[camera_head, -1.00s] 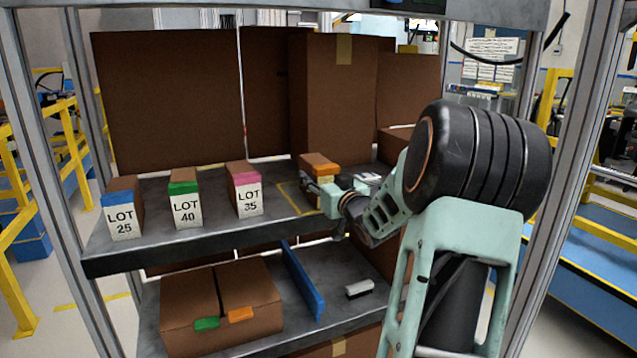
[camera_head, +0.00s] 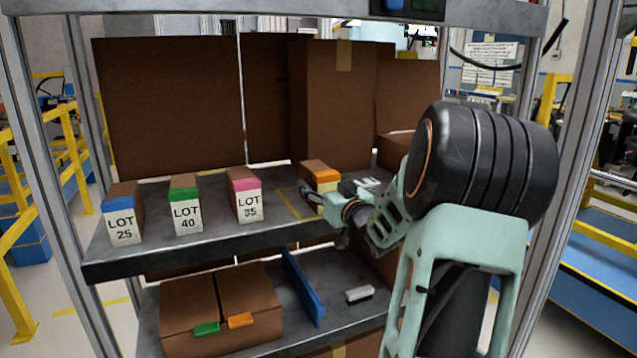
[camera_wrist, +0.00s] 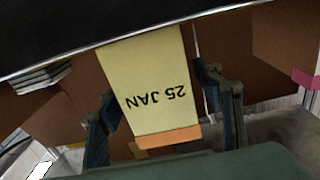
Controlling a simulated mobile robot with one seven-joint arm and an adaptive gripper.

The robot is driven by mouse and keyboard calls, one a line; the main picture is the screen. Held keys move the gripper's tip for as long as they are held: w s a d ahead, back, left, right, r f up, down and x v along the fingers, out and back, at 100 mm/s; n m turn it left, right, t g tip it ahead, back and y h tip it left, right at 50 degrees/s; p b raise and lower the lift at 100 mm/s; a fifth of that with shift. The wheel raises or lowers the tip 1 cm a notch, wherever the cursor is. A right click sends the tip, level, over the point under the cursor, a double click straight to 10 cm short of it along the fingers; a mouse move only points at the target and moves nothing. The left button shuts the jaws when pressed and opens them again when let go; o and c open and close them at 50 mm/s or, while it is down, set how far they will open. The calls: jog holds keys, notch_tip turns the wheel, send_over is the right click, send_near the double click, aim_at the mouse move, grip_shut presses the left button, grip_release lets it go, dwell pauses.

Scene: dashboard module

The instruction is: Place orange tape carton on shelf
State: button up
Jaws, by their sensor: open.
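The orange tape carton (camera_head: 319,170) stands at the right end of the row on the upper shelf (camera_head: 215,238), by a yellow outline on the shelf top. The gripper hides its lower part, so its contact with the shelf is not clear. In the wrist view the carton (camera_wrist: 147,80) shows a pale label reading "25 JAN" upside down, with an orange band at the picture's lower side. My gripper (camera_head: 325,198) is open at the carton's front. In the wrist view its two fingers (camera_wrist: 165,117) lie on either side of the carton, with gaps visible.
Cartons with blue (camera_head: 122,220), green (camera_head: 186,210) and pink (camera_head: 246,200) tape stand to the left. Large brown boxes (camera_head: 165,110) stand behind. The lower shelf holds brown boxes (camera_head: 190,305), a blue divider (camera_head: 302,285) and a small white-and-dark object (camera_head: 360,294).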

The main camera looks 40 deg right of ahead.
jog(key=p+v, duration=0.1)
jog(key=v, duration=0.9)
jog(key=shift+s, duration=0.3)
